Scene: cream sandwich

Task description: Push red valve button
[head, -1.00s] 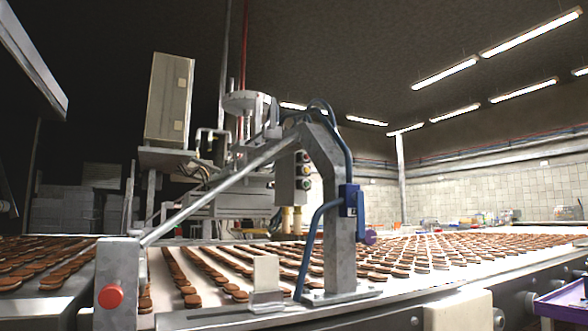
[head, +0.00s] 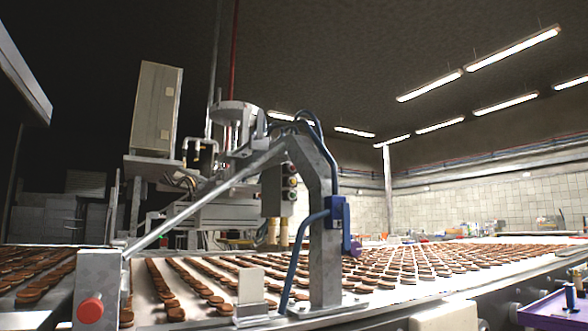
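A round red button (head: 90,310) sits on the front face of a grey metal post (head: 98,275) at the lower left of the head view. A blue valve-like block (head: 339,212) with blue hoses is fixed to the grey angled metal frame (head: 325,265) near the middle. A small purple knob (head: 356,249) shows beside this block. I cannot tell which of these is the valve button; the only large red button in view is on the post. Neither of my grippers is in view.
A conveyor (head: 215,270) carries rows of brown cookies behind the post and frame. A control box (head: 278,190) with coloured buttons hangs behind the frame. A purple tray (head: 550,312) is at the lower right. A metal beam (head: 25,75) crosses the upper left.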

